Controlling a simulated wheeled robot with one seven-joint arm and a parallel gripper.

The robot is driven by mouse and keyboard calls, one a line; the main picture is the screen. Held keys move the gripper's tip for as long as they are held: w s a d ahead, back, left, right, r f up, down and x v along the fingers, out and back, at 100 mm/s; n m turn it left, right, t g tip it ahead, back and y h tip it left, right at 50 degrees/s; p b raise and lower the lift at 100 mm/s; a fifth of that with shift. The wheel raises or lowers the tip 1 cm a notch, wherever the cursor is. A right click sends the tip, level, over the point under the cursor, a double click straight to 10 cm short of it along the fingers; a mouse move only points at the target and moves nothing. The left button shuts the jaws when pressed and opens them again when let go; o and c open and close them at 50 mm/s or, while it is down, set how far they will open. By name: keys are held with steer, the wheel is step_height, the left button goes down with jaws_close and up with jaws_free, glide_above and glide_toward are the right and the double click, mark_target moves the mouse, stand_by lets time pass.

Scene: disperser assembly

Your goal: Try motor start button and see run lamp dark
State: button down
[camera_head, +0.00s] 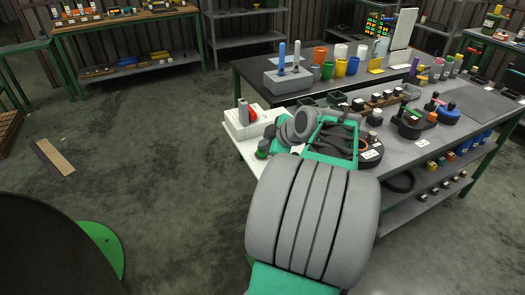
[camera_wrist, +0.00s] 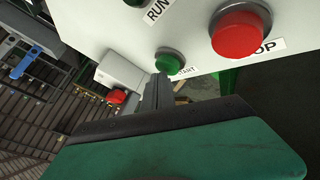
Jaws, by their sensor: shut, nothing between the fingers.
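The white control box (camera_wrist: 130,28) fills the top of the wrist view. It bears a green start button (camera_wrist: 170,62), a large red stop button (camera_wrist: 240,30) and a RUN label (camera_wrist: 157,10). A dark green run lamp (camera_wrist: 136,2) beside that label is cut off by the frame's top edge and looks unlit. My gripper (camera_wrist: 160,80) is shut and empty, its fingertips just below the green button. I cannot tell whether they touch it. In the head view the white box with a red button (camera_head: 241,126) stands at the table's left corner, beside my arm.
A grey holder (camera_head: 288,82) with two upright tools stands behind the box, near coloured cups (camera_head: 327,68). Small parts crowd the grey table (camera_head: 455,112) to the right. A second red button (camera_wrist: 117,96) on a grey-white unit shows in the wrist view. The floor at left is mostly clear.

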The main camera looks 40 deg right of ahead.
steer(key=shift+f+b, duration=0.55)
steer(key=shift+f, duration=0.1)
steer(key=shift+r, duration=0.1)
stand_by(0.5)
steer(key=shift+r+p, duration=0.7)
steer(key=shift+r, duration=0.55)
steer(key=shift+r+p, duration=1.35)
steer(key=shift+r, duration=1.2)
